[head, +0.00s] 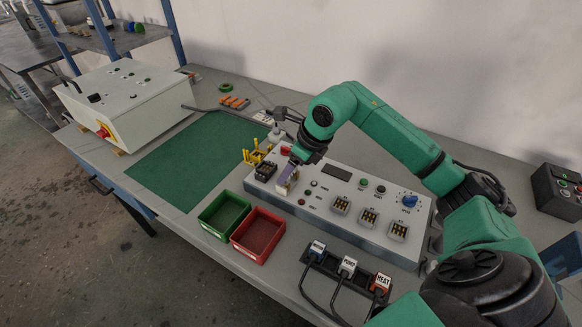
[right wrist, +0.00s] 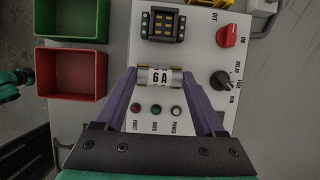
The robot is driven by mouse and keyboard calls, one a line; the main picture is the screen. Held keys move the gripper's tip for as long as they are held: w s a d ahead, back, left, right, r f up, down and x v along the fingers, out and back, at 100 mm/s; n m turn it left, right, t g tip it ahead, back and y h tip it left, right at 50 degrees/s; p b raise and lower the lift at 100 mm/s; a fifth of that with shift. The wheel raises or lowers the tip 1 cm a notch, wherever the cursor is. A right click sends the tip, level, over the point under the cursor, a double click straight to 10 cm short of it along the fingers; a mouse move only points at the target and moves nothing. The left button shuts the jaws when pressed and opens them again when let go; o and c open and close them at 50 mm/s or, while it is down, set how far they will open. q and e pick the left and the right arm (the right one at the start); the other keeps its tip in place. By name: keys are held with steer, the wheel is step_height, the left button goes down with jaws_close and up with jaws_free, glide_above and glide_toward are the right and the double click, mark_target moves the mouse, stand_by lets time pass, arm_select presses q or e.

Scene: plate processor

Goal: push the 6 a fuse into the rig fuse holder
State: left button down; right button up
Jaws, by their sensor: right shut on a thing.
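The fuse (right wrist: 159,77), marked 6 A, is a short cylinder with metal end caps and a white label. My right gripper (right wrist: 160,82) is shut on it, with one purple finger at each end. In the head view my right gripper (head: 288,180) is low over the left part of the grey rig panel (head: 322,203). The rig fuse holder is mostly hidden behind the fuse and fingers. I cannot tell whether the fuse is seated in it or just above it. My left gripper is not in view.
A black terminal block (right wrist: 163,25), red switch (right wrist: 229,36) and black knob (right wrist: 221,81) sit close by on the panel. Green (head: 224,215) and red (head: 257,234) bins stand in front. The green mat (head: 190,160) is clear.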

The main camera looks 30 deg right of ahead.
steer(key=shift+f+b, duration=0.45)
steer(key=shift+f, duration=0.1)
steer(key=shift+s, duration=0.1)
steer(key=o, duration=1.3)
steer(key=shift+f, duration=0.1)
steer(key=shift+s+f, duration=0.1)
steer(key=shift+f, duration=0.05)
steer(key=shift+r, duration=0.3)
steer(key=v, duration=1.4)
steer(key=shift+d+r+b, duration=0.25)
steer(key=shift+r+b, duration=0.1)
